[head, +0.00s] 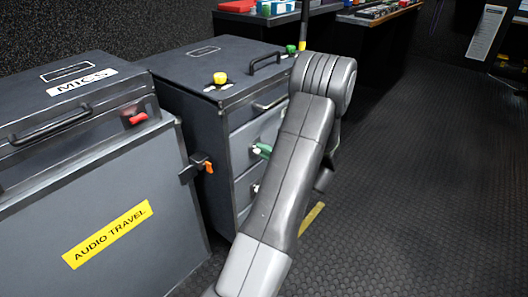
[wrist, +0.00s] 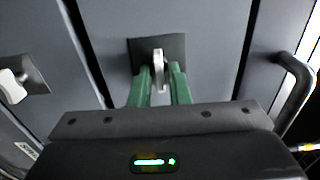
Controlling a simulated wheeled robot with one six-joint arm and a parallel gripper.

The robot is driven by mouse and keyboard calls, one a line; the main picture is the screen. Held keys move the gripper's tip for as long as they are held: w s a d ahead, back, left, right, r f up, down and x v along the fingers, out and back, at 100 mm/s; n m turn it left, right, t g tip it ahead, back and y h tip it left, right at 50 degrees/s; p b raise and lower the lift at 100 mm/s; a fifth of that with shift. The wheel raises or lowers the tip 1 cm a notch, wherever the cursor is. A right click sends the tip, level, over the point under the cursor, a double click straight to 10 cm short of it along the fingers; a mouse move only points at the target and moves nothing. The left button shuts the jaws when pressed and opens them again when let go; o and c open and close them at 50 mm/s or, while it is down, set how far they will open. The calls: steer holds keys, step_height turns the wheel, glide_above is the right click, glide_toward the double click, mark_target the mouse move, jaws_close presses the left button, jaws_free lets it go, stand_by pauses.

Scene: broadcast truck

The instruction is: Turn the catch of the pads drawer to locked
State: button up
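A pale grey catch (wrist: 158,62) on a dark square plate (wrist: 140,48) shows in the wrist view, on a grey drawer front. The green fingers of my gripper (wrist: 160,82) stand close on both sides of this catch. I cannot tell whether both fingers press on it. In the head view my gripper (head: 262,150) is beside the front of the drawer cabinet (head: 185,75), and the catch there is hidden behind the fingers and arm. No label naming the pads drawer is readable.
A second white catch (wrist: 14,84) is on the left in the wrist view, and a dark bar handle (wrist: 295,90) on the right. In the head view, a case marked AUDIO TRAVEL (head: 107,233) with an orange latch (head: 208,167) stands left. The floor (head: 420,180) at right is clear.

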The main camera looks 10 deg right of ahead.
steer(key=shift+o, duration=1.2)
steer(key=p+v, duration=0.2)
steer(key=v, duration=1.2)
steer(key=shift+w+a, duration=0.1)
steer(key=shift+w, duration=0.1)
steer(key=b+x, duration=0.2)
steer(key=x, duration=1.1)
steer(key=shift+w+a, duration=0.2)
